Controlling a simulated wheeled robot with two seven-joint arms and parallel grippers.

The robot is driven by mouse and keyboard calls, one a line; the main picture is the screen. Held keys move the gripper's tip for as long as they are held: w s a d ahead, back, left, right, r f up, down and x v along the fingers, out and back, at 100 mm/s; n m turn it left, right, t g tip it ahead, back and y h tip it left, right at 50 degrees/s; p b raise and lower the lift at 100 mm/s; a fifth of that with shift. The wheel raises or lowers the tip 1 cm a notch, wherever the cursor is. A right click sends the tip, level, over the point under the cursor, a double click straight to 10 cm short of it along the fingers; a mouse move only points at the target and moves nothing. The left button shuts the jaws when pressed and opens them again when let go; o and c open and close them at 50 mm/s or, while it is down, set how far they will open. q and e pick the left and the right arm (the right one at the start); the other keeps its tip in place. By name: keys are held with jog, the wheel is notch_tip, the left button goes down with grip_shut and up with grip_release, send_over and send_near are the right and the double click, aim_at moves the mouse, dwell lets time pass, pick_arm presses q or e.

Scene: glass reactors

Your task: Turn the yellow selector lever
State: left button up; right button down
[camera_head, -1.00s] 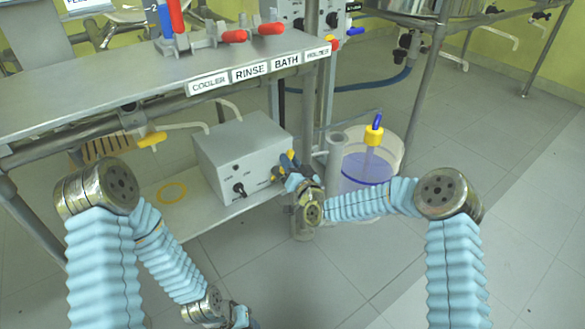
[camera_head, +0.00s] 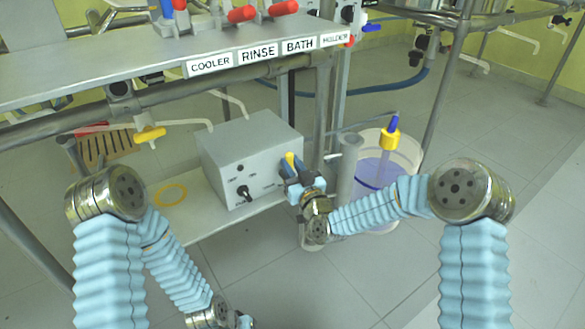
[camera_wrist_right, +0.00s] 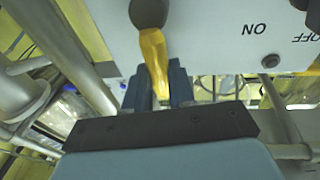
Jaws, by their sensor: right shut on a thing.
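The yellow selector lever (camera_head: 290,160) sits on the right part of the front of a grey control box (camera_head: 235,168). My right gripper (camera_head: 293,174) is at the lever with its fingers on either side of it. In the right wrist view the lever (camera_wrist_right: 154,62) runs down from a dark knob into the space between the two dark fingers (camera_wrist_right: 158,90), and the gripper is shut on it. My left gripper (camera_head: 243,321) is low at the bottom edge of the head view, mostly cut off, and its fingers cannot be made out.
The box stands on a low white shelf (camera_head: 215,222) with a yellow ring (camera_head: 171,194). A black knob (camera_head: 244,192) is on the box front. A labelled shelf (camera_head: 120,62) hangs above. Open floor lies in front.

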jog(key=c, duration=1)
grip_release()
jog(key=shift+o, duration=0.2)
jog(key=shift+s, duration=0.1)
jog(key=v, duration=1.3)
jog(key=shift+s+d, duration=0.25)
jog(key=shift+s, duration=0.05)
